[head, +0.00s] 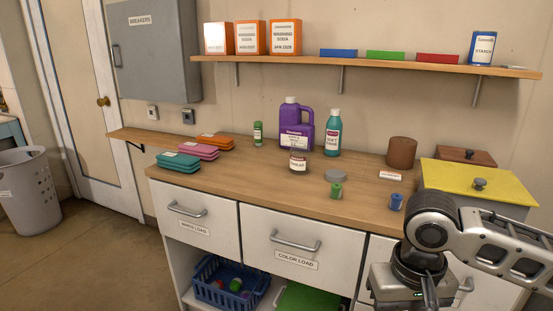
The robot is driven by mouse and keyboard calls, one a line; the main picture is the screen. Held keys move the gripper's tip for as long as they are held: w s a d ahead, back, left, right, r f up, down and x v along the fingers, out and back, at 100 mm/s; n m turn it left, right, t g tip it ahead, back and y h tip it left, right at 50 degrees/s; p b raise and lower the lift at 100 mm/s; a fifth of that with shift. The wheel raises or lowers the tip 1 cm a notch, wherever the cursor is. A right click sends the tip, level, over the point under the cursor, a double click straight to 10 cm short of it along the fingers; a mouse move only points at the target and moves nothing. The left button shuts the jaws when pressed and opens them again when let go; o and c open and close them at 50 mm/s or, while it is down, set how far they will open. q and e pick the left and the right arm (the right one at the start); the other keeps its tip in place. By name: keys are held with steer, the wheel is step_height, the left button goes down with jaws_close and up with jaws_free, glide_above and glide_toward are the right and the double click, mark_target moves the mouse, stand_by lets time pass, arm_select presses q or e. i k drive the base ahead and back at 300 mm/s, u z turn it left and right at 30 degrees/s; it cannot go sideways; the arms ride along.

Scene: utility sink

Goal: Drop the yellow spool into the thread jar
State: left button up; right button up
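I see no yellow spool in the head view; my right arm covers part of the counter's right front. A small clear jar with a white label (298,162) stands upright and open-topped on the counter; its label is too small to read surely. A grey round lid (335,175) lies to its right. A green spool (336,191) and a blue spool (396,202) stand near the counter's front edge. My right gripper (425,292) is at the bottom right, in front of the drawers, its fingertips not clearly visible. My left gripper is out of view.
A purple jug (296,128) and teal bottle (333,133) stand behind the jar. A brown cylinder (401,152) and yellow-lidded box (478,185) are at the right. Folded cloths (178,162) lie left. A shelf (365,66) runs above. Counter space left of the jar is clear.

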mark_target(298, 171)
steer(key=u, duration=0.55)
steer(key=i, duration=0.85)
steer(key=u, duration=0.15)
